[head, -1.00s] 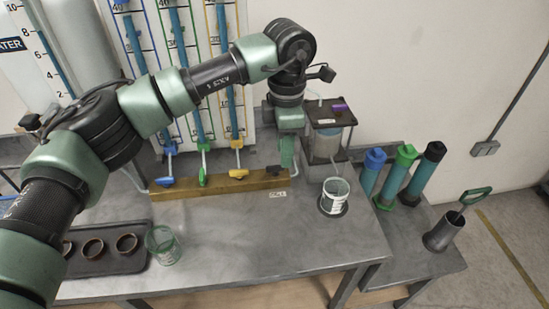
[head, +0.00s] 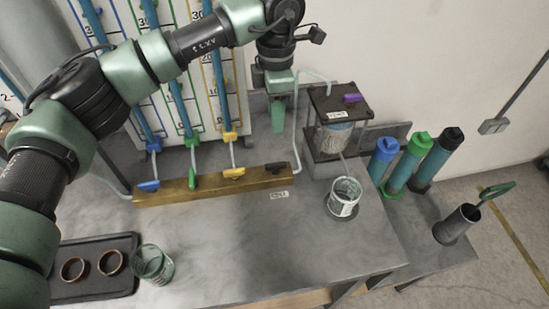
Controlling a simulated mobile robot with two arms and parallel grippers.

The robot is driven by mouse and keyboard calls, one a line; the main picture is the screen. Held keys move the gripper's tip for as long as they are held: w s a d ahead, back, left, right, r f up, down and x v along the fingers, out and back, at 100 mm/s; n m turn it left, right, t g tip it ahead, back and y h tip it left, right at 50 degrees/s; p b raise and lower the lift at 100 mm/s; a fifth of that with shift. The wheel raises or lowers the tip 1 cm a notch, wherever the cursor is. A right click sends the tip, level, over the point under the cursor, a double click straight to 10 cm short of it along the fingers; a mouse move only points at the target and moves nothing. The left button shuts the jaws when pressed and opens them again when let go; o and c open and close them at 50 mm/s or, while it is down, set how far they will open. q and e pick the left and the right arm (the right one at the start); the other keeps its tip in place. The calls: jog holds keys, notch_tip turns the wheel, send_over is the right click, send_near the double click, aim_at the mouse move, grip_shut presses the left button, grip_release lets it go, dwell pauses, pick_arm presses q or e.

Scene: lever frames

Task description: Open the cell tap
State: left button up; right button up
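A brass-coloured manifold bar (head: 215,188) lies on the grey bench with several levers on it. The black lever (head: 276,167) at its right end, above a small white label that seems to read CELL (head: 279,195), lies along the bar. My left gripper (head: 278,118) hangs behind this lever, higher in the picture and apart from it. Its green fingers overlap, so their opening does not show. The blue lever (head: 148,185) and yellow lever (head: 234,173) also lie along the bar; the green lever (head: 192,179) points across it. My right gripper is not in view.
Tubes on a graduated panel (head: 205,100) stand behind the bar. A clear cell box with a dark top (head: 340,104) and a cup (head: 344,197) are to the right. A tray (head: 115,280) and glass beaker (head: 152,265) are at front left. The bench middle is clear.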

pick_arm(q)
notch_tip(320, 180, down, 4)
jog(key=r+b, duration=0.1)
jog(key=b, duration=0.6)
send_over(276, 164)
notch_tip(276, 164, down, 5)
jog(key=shift+w+r, duration=0.15)
jog(key=shift+r, duration=0.05)
jog(key=shift+f+b, duration=0.35)
jog(key=shift+b, duration=0.05)
jog(key=shift+f, duration=0.3)
notch_tip(276, 164, down, 6)
jog(key=shift+r+p, duration=0.1)
jog(key=shift+p, duration=0.95)
jog(key=shift+f, duration=0.6)
grip_shut()
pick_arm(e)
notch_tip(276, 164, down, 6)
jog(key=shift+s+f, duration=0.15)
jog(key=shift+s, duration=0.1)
